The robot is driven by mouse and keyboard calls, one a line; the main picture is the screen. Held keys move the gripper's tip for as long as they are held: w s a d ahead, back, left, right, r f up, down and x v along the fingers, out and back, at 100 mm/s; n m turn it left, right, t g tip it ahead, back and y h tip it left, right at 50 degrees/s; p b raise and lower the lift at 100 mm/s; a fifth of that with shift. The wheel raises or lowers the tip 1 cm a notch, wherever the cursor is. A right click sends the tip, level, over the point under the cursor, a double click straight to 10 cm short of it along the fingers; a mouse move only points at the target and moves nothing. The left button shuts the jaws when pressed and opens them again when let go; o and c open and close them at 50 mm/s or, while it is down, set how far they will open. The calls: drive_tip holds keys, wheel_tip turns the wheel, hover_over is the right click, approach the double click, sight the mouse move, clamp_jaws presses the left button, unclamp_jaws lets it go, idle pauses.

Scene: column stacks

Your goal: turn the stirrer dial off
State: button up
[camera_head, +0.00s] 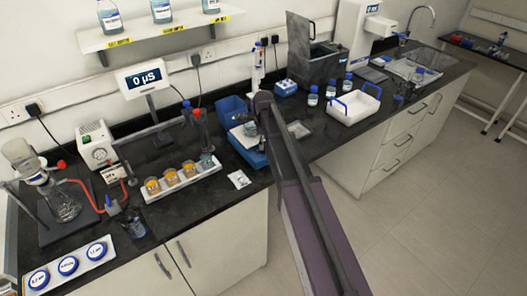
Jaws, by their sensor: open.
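No stirrer dial can be made out with certainty. A low blue device (248,148) stands mid-bench, partly hidden by my arm, with a small greyish item on top; no dial shows on it. A white box with a round dial (99,154) on its front stands at the left, by the wall. Which of these is the stirrer, I cannot tell. My arm rises from the bottom right and bends in front of the bench beside the blue device. My gripper's fingers do not show.
A white rack of amber-filled beakers (188,182), a meter display (147,78) and a flask (65,205) stand at the left. A blue bin (231,110) stands behind the blue device. A white tray (354,107) and bottles are at the right. The floor (430,215) is clear.

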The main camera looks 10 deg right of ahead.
drive_tip(key=shift+f+b, duration=1.1)
drive_tip(key=shift+f, duration=0.3)
clamp_jaws()
